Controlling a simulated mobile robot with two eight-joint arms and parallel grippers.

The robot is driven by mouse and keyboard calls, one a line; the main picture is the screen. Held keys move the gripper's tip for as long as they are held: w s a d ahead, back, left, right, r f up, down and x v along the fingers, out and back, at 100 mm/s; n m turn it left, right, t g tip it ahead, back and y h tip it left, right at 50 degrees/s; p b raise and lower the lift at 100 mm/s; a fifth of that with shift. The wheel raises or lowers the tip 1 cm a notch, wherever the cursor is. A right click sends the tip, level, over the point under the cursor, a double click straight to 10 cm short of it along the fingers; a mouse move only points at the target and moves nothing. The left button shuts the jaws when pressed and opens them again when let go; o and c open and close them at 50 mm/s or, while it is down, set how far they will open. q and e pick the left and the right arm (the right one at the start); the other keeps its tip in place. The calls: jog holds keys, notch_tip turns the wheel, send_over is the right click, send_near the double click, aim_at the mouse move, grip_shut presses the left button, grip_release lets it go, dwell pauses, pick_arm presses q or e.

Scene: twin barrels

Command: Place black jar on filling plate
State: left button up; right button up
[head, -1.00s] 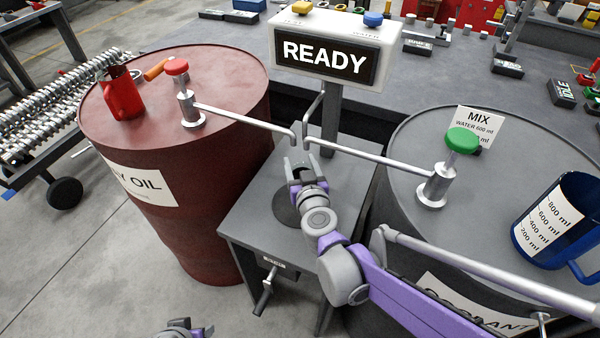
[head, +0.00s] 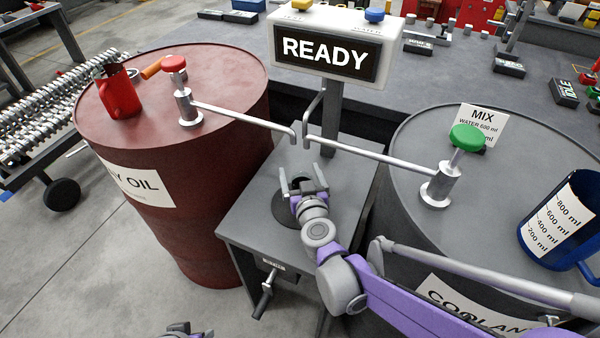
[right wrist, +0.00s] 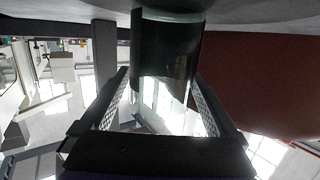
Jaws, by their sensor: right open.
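The black jar (right wrist: 165,50) is a dark, glossy cylinder between the fingers in the right wrist view, with one end at the grey surface along the top edge. In the head view it is mostly hidden by my gripper. The filling plate (head: 285,211) is a dark round disc on the grey stand, partly covered by my arm. My right gripper (head: 303,182) is open around the jar, above the plate; it also shows in the right wrist view (right wrist: 163,100). My left gripper (head: 180,328) barely shows at the bottom edge; its jaws cannot be read.
Two spouts (head: 305,137) meet above the stand (head: 245,225), close to my right gripper. A READY display (head: 325,55) stands behind. A red oil barrel (head: 215,210) carries a red jug (head: 121,95); a grey coolant barrel (head: 405,190) carries a blue measuring jug (head: 555,220).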

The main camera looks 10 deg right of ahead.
jog(key=shift+r, duration=0.25)
jog(key=s+r+p, duration=0.2)
jog(key=s, duration=0.9)
jog(key=shift+s, duration=0.4)
